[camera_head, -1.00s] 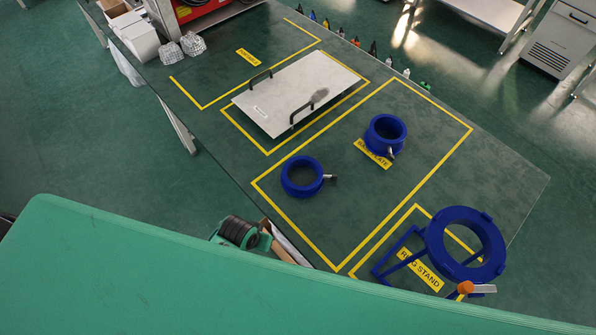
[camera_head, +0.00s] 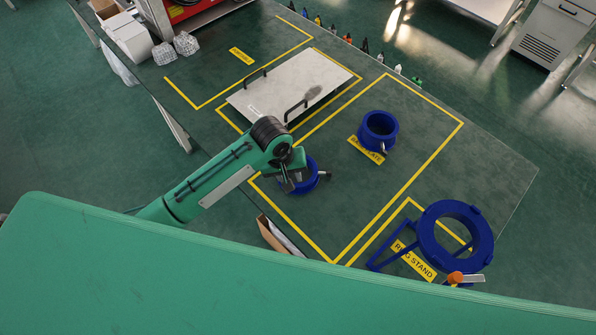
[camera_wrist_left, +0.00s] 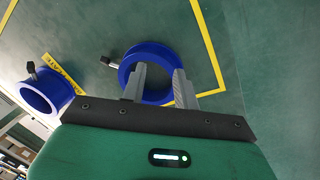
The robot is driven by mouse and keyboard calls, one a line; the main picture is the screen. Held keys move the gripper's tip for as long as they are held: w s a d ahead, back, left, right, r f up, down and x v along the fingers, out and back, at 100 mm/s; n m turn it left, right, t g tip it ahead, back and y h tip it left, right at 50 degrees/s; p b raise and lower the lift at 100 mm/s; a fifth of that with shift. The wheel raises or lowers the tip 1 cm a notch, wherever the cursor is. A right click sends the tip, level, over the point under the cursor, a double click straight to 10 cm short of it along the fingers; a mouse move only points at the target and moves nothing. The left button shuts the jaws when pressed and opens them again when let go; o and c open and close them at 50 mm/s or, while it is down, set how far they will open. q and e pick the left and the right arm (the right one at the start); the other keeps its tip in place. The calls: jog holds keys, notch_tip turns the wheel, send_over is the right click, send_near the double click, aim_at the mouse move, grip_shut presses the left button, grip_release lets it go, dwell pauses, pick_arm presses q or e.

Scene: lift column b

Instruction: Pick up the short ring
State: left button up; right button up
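The short ring (camera_head: 310,180) is a low blue ring with a small metal handle on its right, on the table inside a yellow outline. My left gripper (camera_head: 290,184) is over it and hides its left part. In the left wrist view the short ring (camera_wrist_left: 147,49) lies beyond the fingers, with the open left gripper (camera_wrist_left: 159,78) spread across it. Contact cannot be told. A taller blue ring (camera_head: 378,133) stands to the right on a yellow label and also shows at the left of the wrist view (camera_wrist_left: 45,92). My right gripper is not in view.
A blue ring stand (camera_head: 430,240) with an orange-tipped clamp is at the lower right. A grey plate (camera_head: 290,88) with two black handles lies behind. Small bottles line the far edge. Table right of the tall ring is clear.

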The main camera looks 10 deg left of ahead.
pick_arm(q)
jog(key=w+a+r+n+g+y, duration=0.1)
jog(key=w+a+r+n+y, duration=0.15)
jog(key=w+r, duration=0.25)
jog(key=shift+n+h, duration=0.25)
jog(key=shift+n, duration=0.1)
jog(key=f, duration=0.2)
jog(key=f+p, duration=0.1)
jog(key=f, duration=0.2)
jog(key=a+f, duration=0.1)
jog(key=f, duration=0.2)
jog(key=shift+s+p, duration=0.2)
jog(key=shift+p, duration=0.2)
notch_tip(320, 180, down, 5)
jog(key=shift+s+r+p, duration=0.1)
jog(key=shift+r+p, duration=0.05)
jog(key=shift+p, duration=0.7)
jog(key=shift+f, duration=0.35)
jog(key=shift+c, duration=0.4)
grip_shut()
